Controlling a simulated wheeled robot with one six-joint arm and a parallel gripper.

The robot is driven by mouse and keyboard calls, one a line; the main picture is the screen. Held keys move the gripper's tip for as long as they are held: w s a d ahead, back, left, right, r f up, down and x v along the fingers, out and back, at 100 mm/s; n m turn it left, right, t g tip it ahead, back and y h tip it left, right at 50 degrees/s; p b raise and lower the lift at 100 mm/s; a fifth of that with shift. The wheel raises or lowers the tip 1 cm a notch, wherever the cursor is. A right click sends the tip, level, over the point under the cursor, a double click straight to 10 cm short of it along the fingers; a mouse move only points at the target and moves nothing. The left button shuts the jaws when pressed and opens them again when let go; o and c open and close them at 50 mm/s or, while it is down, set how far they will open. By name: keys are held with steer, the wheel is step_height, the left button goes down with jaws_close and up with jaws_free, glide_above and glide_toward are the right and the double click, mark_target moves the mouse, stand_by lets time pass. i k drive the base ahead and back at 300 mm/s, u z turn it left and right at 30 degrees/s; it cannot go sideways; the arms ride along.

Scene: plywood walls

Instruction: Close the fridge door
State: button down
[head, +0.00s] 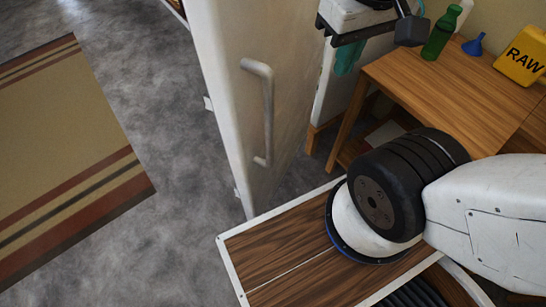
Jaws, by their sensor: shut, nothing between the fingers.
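The white fridge door (228,70) stands upright in the upper middle of the head view, close beyond the front edge of my base. Its face with a long pale vertical handle (268,115) is turned to the right. Small light brackets show along its left edge. The fridge body cannot be made out for sure, so how wide the door is open cannot be told.
A wooden table (425,85) stands at the right, bearing a green bottle (440,35), a blue funnel (474,44) and a yellow RAW container (522,55). A striped rug (65,150) lies left; grey floor between is clear.

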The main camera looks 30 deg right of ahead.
mark_target(282, 35)
steer(key=u, duration=0.35)
steer(key=k, duration=0.85)
steer(key=z, duration=0.55)
